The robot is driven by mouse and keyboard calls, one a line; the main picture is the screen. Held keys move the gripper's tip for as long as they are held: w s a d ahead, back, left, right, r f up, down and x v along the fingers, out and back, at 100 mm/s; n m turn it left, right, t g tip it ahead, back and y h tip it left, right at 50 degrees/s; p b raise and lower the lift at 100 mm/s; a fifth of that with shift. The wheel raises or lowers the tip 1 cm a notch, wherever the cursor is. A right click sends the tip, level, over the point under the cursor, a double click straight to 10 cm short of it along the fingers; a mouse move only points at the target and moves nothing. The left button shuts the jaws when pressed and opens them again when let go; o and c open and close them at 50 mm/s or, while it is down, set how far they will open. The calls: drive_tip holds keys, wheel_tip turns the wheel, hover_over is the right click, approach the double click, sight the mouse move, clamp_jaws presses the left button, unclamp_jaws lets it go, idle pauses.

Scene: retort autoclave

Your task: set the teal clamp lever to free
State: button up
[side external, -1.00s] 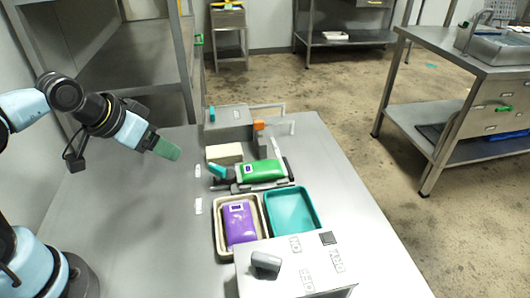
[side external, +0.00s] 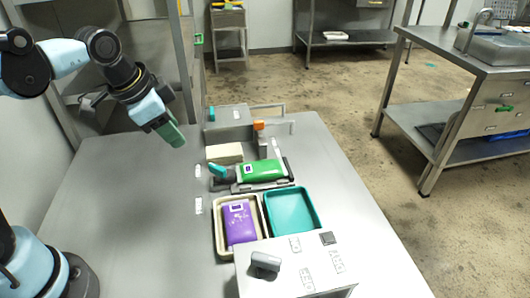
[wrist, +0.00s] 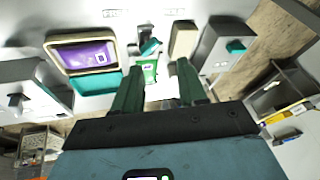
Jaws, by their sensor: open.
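The teal clamp lever (side external: 218,171) sits at the left end of a dark clamp fixture (side external: 262,186) on the steel table, beside a green pouch (side external: 261,170). In the wrist view the lever (wrist: 150,47) shows just beyond the green pouch (wrist: 150,73), between the finger lines. My gripper (side external: 174,138) is in the air to the upper left of the lever, apart from it, pointing down and right. In the wrist view my gripper (wrist: 158,67) has its two green fingers spread with nothing held between them.
A tan tray (side external: 218,249) with a purple pouch (side external: 239,222) and a teal tray (side external: 310,222) lie in front of the fixture. A beige block (side external: 224,153) and a grey box (side external: 229,123) stand behind it. A control box (side external: 300,272) is nearest. The table's left side is clear.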

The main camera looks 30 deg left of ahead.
sight(217, 167)
drive_tip(key=w+d+m+g, duration=0.45)
drive_tip(key=w+m, duration=0.25)
drive_tip(key=m, duration=0.5)
drive_tip(key=f, duration=1.2)
drive_tip(key=shift+a, duration=0.35)
clamp_jaws()
